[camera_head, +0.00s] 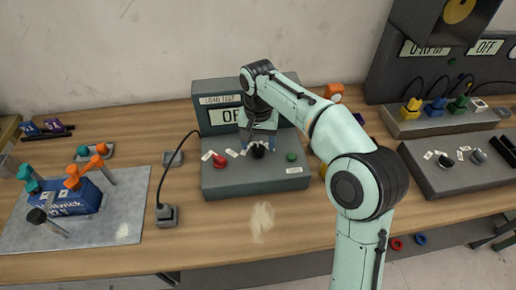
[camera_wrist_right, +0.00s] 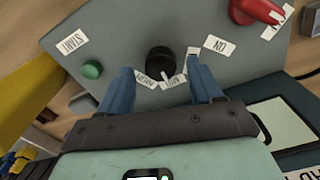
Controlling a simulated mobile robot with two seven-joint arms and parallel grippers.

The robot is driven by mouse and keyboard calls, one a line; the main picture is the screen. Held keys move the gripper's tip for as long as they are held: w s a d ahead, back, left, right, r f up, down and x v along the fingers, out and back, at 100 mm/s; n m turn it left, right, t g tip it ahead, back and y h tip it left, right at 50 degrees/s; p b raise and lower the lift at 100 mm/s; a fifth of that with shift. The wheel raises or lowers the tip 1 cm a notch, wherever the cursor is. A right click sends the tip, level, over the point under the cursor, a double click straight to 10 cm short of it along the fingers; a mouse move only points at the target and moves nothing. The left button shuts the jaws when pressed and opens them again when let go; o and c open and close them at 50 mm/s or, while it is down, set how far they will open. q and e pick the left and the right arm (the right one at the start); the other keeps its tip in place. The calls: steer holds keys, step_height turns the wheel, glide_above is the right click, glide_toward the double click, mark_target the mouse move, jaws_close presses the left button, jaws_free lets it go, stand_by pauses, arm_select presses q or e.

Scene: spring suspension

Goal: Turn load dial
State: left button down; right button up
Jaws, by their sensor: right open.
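The load test box (camera_head: 225,183) stands on the wooden bench, with a "LOAD TEST" sign and a display partly hidden by my right arm. Its black round dial (camera_head: 258,152) sits mid-panel, and it also shows in the right wrist view (camera_wrist_right: 160,60) with small white labels around it. My right gripper (camera_wrist_right: 160,75) is open, its two blue fingers on either side of the dial, with visible gaps and no clear contact. In the head view the gripper (camera_head: 258,141) is just above and behind the dial, partly hidden by its own wrist. My left gripper is not in view.
A red switch (camera_head: 219,160) lies left of the dial and a green button (camera_head: 292,157) right of it. A corded grey box (camera_head: 166,215) is left of the panel. A blue block (camera_head: 75,199) sits among clamps on a plate. Another control panel (camera_head: 450,178) stands at right.

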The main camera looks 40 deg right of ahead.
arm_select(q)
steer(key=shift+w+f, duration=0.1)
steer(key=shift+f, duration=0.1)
arm_select(e)
steer(key=shift+f, duration=0.9)
steer(key=shift+c, duration=0.4)
steer(key=c, duration=1)
